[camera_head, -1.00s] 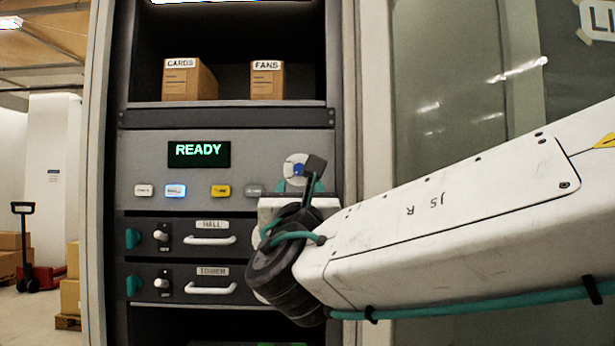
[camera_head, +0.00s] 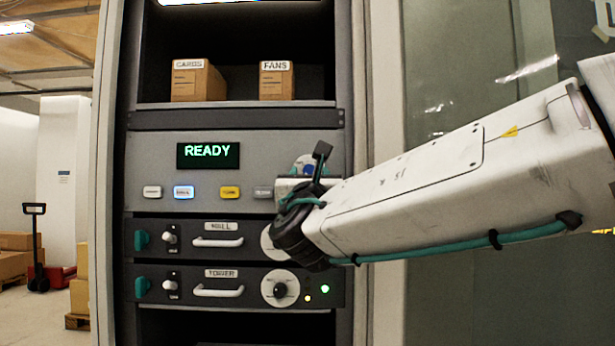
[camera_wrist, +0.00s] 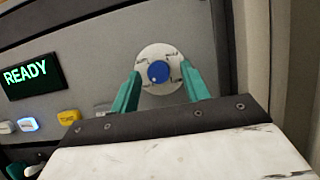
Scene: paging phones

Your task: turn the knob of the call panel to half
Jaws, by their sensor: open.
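The call panel (camera_head: 146,160) is the grey unit with a green READY display (camera_head: 208,156). Its knob (camera_wrist: 158,72) is blue with a white pointer dot and sits on a round white dial plate (camera_wrist: 150,53) with dark marks. In the head view the dial is mostly hidden behind my wrist. In the wrist view my gripper (camera_wrist: 160,82) is open, with one teal finger on each side of the knob's lower part. I cannot tell whether the fingers touch it.
Below the display is a row of buttons, including a lit blue-white one (camera_head: 184,192) and a yellow one (camera_head: 230,192). Under them are the HALL drawer (camera_head: 190,228) and the TOWER drawer (camera_head: 190,272) with handles. Boxes (camera_head: 198,84) stand on the shelf above.

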